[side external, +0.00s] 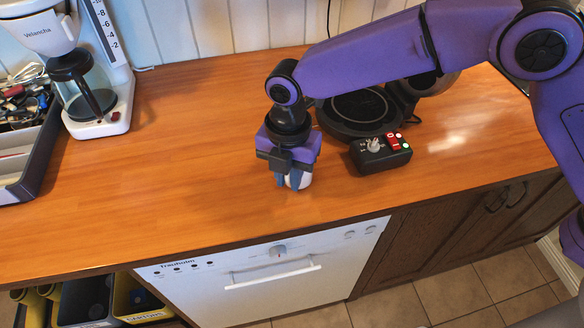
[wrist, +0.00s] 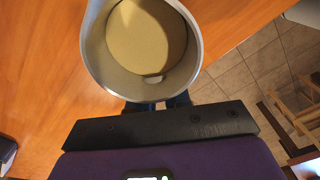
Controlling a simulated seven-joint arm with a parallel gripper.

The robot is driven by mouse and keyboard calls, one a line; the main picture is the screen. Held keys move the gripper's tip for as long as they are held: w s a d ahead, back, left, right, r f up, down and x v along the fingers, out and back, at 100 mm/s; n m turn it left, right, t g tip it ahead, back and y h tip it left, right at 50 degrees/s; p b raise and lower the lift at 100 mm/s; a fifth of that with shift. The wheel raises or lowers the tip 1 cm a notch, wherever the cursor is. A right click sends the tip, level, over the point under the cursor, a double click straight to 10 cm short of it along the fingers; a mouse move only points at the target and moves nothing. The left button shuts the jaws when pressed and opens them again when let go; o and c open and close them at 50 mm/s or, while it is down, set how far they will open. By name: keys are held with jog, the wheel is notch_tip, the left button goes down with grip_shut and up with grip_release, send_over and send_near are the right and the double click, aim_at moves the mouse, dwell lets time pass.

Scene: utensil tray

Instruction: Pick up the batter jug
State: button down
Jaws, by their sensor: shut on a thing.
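The batter jug (wrist: 98,52) fills the top of the wrist view, a pale grey round vessel with yellowish batter inside. In the side view only a white part of the jug (side external: 304,181) shows, low beside the fingers. My gripper (side external: 288,180) points down over the front half of the counter, with its blue fingers at the jug. In the wrist view the fingers of my gripper (wrist: 160,104) meet the jug's near side and are shut on it. The exact grip and the jug's base are hidden, so I cannot tell whether it touches the counter.
A black round appliance (side external: 352,108) and a black control box (side external: 380,154) with a joystick stand close on the right. A coffee maker (side external: 98,118) and a utensil tray (side external: 38,160) are at left. The wooden counter (side external: 190,150) between is clear; its front edge is near.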

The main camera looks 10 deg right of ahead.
jog(key=shift+r, duration=0.45)
notch_tip(320, 180, up, 3)
jog(key=shift+d+f, duration=0.1)
jog(key=shift+f, duration=0.05)
jog(key=s+d+r, duration=0.9)
jog(key=d, duration=0.1)
jog(key=shift+d, duration=0.2)
jog(key=shift+r, duration=0.1)
jog(key=w+f+m+y, duration=0.1)
jog(key=w+m, duration=0.1)
jog(key=w, duration=2.4)
jog(key=shift+a+f+y, duration=0.15)
jog(key=shift+f+y, duration=0.05)
jog(key=shift+y, duration=0.2)
